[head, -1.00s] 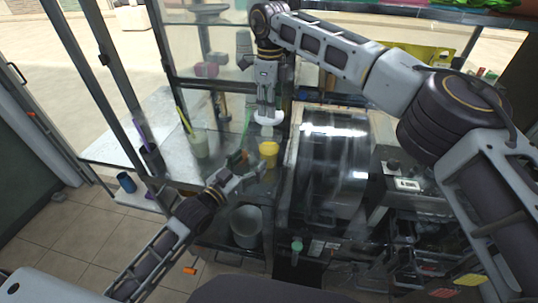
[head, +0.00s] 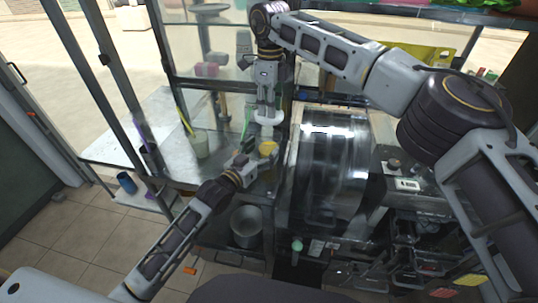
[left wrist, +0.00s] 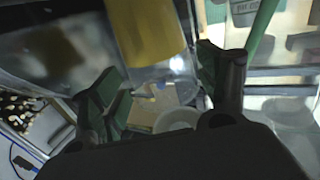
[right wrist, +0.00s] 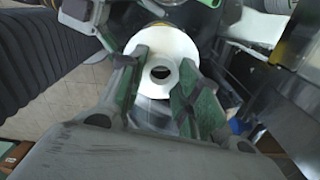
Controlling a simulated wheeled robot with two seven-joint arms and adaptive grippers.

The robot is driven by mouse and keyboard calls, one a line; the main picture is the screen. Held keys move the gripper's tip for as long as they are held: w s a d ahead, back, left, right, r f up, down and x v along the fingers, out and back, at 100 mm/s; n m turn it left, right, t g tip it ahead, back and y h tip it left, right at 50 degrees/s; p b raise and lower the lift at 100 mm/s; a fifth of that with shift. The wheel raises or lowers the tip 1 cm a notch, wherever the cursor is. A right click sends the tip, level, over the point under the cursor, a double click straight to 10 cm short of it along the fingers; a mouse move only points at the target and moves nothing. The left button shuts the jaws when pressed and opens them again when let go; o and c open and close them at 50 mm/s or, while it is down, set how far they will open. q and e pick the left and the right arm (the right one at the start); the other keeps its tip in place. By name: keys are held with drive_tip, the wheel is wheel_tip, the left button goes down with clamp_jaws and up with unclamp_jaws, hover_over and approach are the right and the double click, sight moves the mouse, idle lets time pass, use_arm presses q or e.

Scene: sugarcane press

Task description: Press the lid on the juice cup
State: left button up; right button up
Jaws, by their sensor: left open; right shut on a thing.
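The juice cup (head: 268,148) shows yellow near the front edge of the metal counter. In the left wrist view the cup (left wrist: 147,32) has a yellow upper part and a clear lower part. My left gripper (head: 256,160) is open, with its green fingers on either side of the cup's lower part; I cannot tell whether they touch it. My right gripper (head: 267,108) is shut on the white round lid (head: 268,117), a little above the cup. In the right wrist view the lid (right wrist: 178,45) has a dark hole and sits between the green fingertips.
The large metal press drum (head: 335,160) stands close to the right of the cup. A pale container (head: 200,145) stands on the counter to the left. A grey bucket (head: 246,226) is below the counter. Glass panels stand behind.

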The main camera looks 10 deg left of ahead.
sight(275, 138)
use_arm(q)
drive_tip(key=shift+x, duration=1.95)
drive_tip(key=c, duration=1.1)
use_arm(e)
drive_tip(key=shift+f, duration=2.5)
